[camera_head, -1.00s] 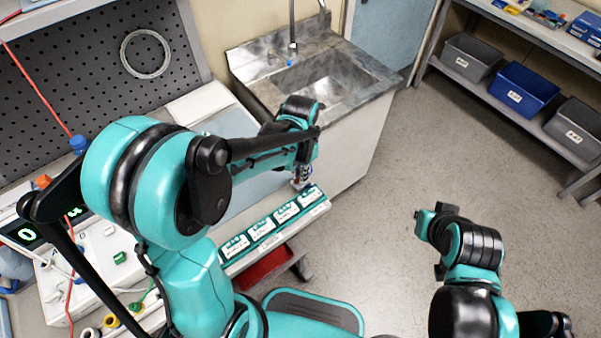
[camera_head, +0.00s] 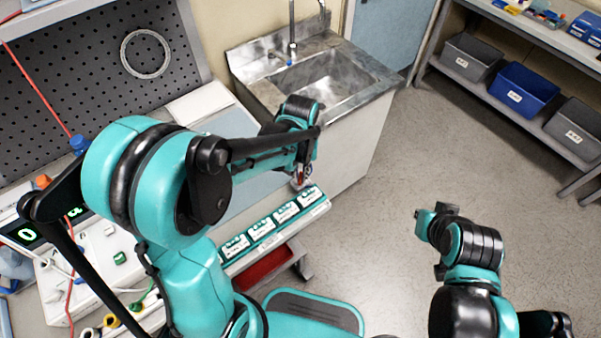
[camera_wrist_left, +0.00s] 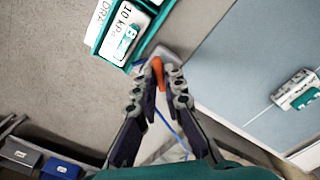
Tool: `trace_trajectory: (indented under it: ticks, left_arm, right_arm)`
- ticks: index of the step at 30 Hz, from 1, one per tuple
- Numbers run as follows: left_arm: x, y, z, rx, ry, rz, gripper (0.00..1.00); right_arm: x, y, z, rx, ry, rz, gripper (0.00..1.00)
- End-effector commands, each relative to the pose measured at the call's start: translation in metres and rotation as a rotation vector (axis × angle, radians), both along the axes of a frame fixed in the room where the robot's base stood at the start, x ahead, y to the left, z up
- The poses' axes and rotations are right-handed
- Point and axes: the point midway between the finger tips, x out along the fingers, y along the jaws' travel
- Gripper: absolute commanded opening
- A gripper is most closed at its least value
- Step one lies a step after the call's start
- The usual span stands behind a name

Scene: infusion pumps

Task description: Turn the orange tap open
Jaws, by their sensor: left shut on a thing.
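The orange tap (camera_wrist_left: 157,68) shows as a small orange piece between my left fingertips in the left wrist view. My left gripper (camera_wrist_left: 158,74) is shut on it; the fingers cover part of it. A pale grey piece lies just beyond the fingertips, and a thin blue line runs beside them. In the head view my left gripper (camera_head: 300,182) points down at the far right end of a row of white-and-teal labelled modules (camera_head: 262,228). The tap is too small there to make out clearly. My right arm's end (camera_head: 437,218) hangs over bare floor; its fingers are not clear.
A metal sink (camera_head: 325,78) stands behind my left gripper. A red bin (camera_head: 268,265) is below the module row. A console with a green display (camera_head: 28,234) and coloured connectors is at left. Shelves with bins (camera_head: 525,90) stand at right. The floor between is clear.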

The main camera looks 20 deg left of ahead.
Motion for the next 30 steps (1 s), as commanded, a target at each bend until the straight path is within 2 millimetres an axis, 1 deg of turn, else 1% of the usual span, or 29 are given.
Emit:
trace_trajectory:
  ticks: [7, 20, 21, 23, 24, 30]
  left_arm:
    - [0.0003, 0.0000, 0.0002, 0.000, -0.001, 0.059, 0.00]
    - [0.0003, 0.0000, 0.0002, 0.000, -0.001, 0.069, 0.00]
    - [0.0003, 0.0000, 0.0002, 0.000, -0.001, 0.069, 0.12]
    - [0.0003, 0.0000, 0.0002, 0.000, -0.001, 0.069, 0.28]
    - [0.0003, 0.0000, 0.0002, 0.000, -0.001, 0.069, 0.30]
    - [0.0002, 0.0000, 0.0001, 0.000, 0.000, 0.068, 0.30]
  right_arm:
    - [-0.0001, 0.0000, 0.0001, 0.000, 0.000, 0.000, 0.00]
    - [0.0000, 0.0000, 0.0001, 0.000, 0.000, 0.000, 0.00]
    - [0.0000, 0.0000, 0.0001, 0.000, 0.000, 0.000, 0.00]
    - [0.0000, 0.0000, 0.0001, 0.000, 0.000, 0.000, 0.00]
    - [0.0000, 0.0000, 0.0001, 0.000, 0.000, 0.000, 0.00]
    - [0.0000, 0.0000, 0.0000, 0.000, 0.000, 0.000, 0.00]
